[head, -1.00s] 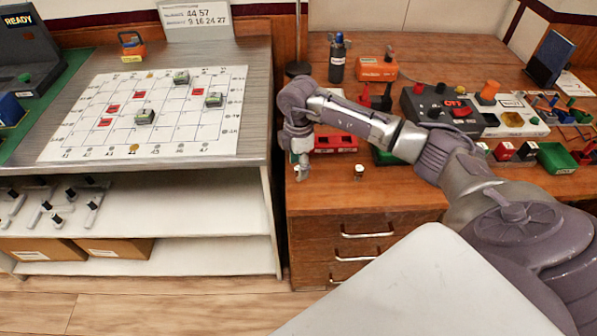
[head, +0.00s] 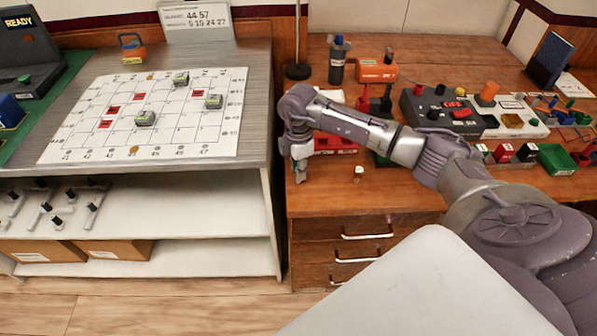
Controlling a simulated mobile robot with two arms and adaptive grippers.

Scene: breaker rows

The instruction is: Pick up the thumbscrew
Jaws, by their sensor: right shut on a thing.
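My right gripper (head: 300,176) points down at the left front edge of the wooden desk (head: 400,202). Its fingers are together on something small, which I take to be the thumbscrew; it is hidden between the fingertips and too small to make out. A small pale piece (head: 359,171) stands on the desk to the right of the gripper, apart from it. My left gripper is not in view.
Behind the gripper are a red tray (head: 335,144), a dark bottle (head: 339,62) and an orange box (head: 377,70). A control box (head: 436,112) and a green bin (head: 556,159) are right. A metal bench (head: 252,120) with a grid sheet (head: 75,142) is left.

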